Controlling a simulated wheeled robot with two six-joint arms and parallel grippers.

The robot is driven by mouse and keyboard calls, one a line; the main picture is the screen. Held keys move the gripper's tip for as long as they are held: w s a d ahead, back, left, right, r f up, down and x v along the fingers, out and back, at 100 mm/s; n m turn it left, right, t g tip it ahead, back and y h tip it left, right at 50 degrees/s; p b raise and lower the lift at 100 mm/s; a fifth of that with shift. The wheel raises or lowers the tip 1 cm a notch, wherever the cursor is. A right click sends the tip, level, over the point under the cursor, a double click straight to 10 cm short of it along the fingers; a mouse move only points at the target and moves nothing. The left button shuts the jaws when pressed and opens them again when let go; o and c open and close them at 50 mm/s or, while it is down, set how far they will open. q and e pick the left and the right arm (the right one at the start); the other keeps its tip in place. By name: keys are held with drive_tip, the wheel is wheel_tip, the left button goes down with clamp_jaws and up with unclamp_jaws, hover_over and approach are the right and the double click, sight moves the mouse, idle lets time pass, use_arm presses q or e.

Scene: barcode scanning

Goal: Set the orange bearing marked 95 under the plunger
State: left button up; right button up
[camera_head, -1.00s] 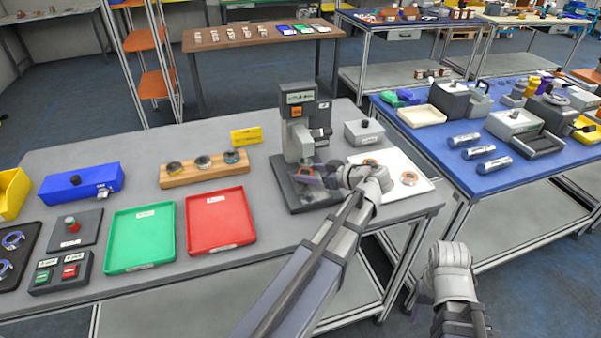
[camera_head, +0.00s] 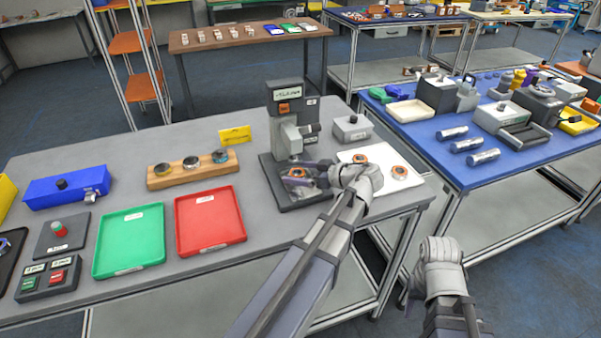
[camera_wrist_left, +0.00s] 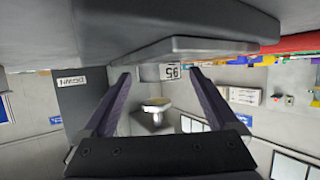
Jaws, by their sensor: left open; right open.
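The orange bearing (camera_head: 297,173) lies on the dark base of the press (camera_head: 286,110), below the plunger.
A white pad (camera_head: 385,185) right of the press holds two other orange-ringed bearings (camera_head: 399,171). A grey box (camera_head: 352,130) stands behind it. The red tray (camera_head: 210,222) and green tray (camera_head: 129,241) are empty. A wooden rack (camera_head: 192,170) holds three rings.

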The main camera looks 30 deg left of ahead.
use_arm(q)
drive_tip(key=shift+r, duration=0.3)
drive_tip(key=p+v, duration=0.4)
drive_tip(key=v, duration=0.8)
drive_tip(key=shift+p, duration=0.4)
use_arm(e)
wheel_tip(320, 180, up, 5)
drive_tip(key=shift+f, duration=0.1)
use_arm(q)
drive_tip(key=shift+d+f, duration=0.15)
drive_tip(key=shift+f, duration=0.05)
use_arm(e)
drive_tip(key=shift+d, duration=0.15)
